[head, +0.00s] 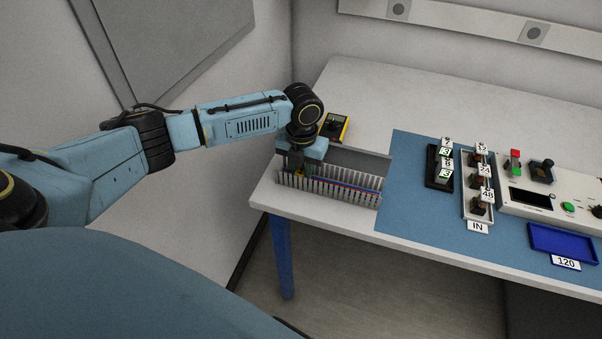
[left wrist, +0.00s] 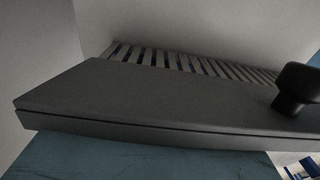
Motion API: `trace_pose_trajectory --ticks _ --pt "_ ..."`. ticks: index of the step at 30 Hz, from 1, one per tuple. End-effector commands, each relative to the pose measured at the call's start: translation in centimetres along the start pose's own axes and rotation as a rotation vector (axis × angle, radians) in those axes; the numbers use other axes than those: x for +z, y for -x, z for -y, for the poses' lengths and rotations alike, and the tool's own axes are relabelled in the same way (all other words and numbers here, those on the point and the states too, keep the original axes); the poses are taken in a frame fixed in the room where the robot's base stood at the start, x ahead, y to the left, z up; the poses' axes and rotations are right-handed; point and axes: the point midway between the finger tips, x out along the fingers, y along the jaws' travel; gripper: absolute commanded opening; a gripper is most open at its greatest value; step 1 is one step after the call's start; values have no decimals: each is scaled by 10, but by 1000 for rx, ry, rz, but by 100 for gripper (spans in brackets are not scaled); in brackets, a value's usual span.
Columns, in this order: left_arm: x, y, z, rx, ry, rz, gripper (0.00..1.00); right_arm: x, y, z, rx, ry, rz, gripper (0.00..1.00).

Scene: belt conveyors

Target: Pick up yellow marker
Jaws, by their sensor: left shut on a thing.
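My left gripper (head: 296,170) points down at the left end of the grey slotted wire duct (head: 345,196) on the table. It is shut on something. A small yellow spot (head: 298,174) shows between its fingers in the head view; I take it for the yellow marker, mostly hidden by the gripper and the duct's slats. I cannot tell whether it touches the duct. In the left wrist view the duct's slats (left wrist: 190,62) show, but the marker cannot be made out. My right gripper is not in view.
Red and blue wires run in the duct. A yellow and black meter (head: 334,127) lies behind it. To the right, a blue mat (head: 420,205) carries a black holder, a tray marked IN, a control box (head: 550,203) and a blue tray (head: 563,228). The table behind is clear.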

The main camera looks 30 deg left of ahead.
Motion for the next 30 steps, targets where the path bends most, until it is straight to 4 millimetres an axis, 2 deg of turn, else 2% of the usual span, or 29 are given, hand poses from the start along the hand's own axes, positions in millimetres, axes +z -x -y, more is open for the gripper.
trace_pose_trajectory --ticks 9,11,21,25,30 --pt "0 6 0 0 0 1 2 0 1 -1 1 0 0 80" --pt "1 14 0 -1 0 2 2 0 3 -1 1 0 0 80" --pt "1 80 0 -1 1 3 2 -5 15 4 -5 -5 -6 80" --pt "1 95 0 -1 0 1 2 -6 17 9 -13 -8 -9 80" --pt "0 101 0 -1 0 0 2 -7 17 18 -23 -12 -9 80"
